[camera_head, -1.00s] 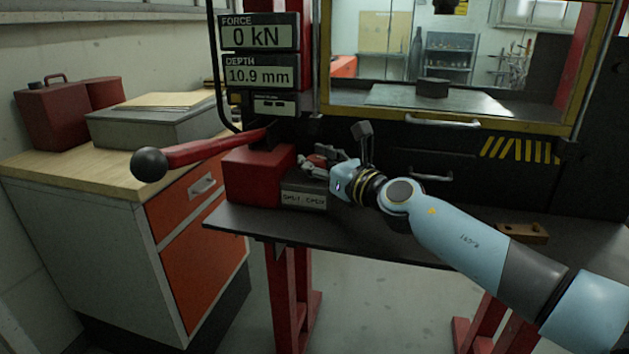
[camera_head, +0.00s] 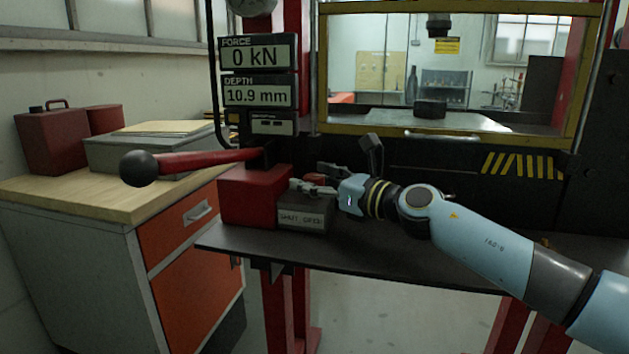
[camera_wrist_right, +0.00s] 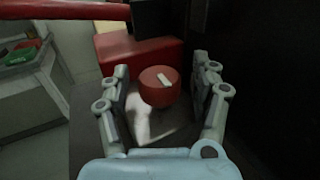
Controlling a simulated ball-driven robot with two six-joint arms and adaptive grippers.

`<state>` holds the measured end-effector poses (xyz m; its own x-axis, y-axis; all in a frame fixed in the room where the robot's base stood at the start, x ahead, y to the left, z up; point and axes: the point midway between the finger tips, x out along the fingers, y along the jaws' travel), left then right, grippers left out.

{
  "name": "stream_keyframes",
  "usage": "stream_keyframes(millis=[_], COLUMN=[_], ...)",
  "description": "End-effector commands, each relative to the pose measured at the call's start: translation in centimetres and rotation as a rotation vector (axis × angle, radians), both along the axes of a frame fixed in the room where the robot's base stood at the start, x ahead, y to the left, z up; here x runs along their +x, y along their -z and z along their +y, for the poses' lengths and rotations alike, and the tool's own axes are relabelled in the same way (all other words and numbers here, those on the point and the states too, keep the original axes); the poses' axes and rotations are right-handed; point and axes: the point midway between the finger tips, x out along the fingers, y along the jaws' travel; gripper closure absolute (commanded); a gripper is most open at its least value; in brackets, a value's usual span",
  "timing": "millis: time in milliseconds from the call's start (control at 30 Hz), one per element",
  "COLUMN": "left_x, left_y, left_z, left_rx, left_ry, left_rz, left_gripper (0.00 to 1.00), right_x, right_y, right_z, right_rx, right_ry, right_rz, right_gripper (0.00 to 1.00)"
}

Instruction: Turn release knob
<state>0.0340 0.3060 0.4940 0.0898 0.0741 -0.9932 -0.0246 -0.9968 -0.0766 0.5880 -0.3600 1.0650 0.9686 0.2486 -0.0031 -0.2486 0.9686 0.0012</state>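The release knob is a round red knob with a white bar mark; it shows in the right wrist view (camera_wrist_right: 157,90) and partly in the head view (camera_head: 316,177). It sits on a dark box (camera_head: 302,216) labelled "SHUT OPEN". My right gripper (camera_head: 309,178) is at the top of this box. In the right wrist view my right gripper (camera_wrist_right: 161,92) is open, with one finger on each side of the knob and visible gaps between. How deep the knob sits between the fingers is unclear. My left gripper is out of view.
A red block (camera_head: 250,198) adjoins the box on the left. A red lever (camera_head: 205,160) with a black ball end reaches left above it. The display (camera_head: 259,92) reads 0 kN and 10.9 mm. A yellow-framed guard (camera_head: 450,132) stands behind. The bench's front strip (camera_head: 345,252) is clear.

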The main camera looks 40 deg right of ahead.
Motion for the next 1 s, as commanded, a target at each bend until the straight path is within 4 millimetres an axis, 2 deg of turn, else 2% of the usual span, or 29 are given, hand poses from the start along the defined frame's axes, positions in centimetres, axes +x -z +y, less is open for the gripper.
stream_keyframes(millis=[233, 367, 900, 1000], left_x=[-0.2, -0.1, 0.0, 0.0], left_y=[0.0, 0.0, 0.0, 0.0], left_z=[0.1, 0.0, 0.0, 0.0], left_rx=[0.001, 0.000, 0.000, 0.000], left_ry=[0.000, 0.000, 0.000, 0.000], left_rz=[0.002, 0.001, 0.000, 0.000], left_gripper=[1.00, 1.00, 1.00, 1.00], right_x=[0.0, 0.1, 0.0, 0.0], right_y=[-0.3, -1.2, -8.9, -9.7], right_z=[0.0, 0.0, 0.0, 0.0], right_rx=[-0.001, -0.004, -0.005, -0.004], right_ry=[0.000, -0.002, -0.001, 0.000], right_rz=[-0.002, -0.004, -0.004, -0.002], right_gripper=[0.37, 0.37, 0.37, 0.37])
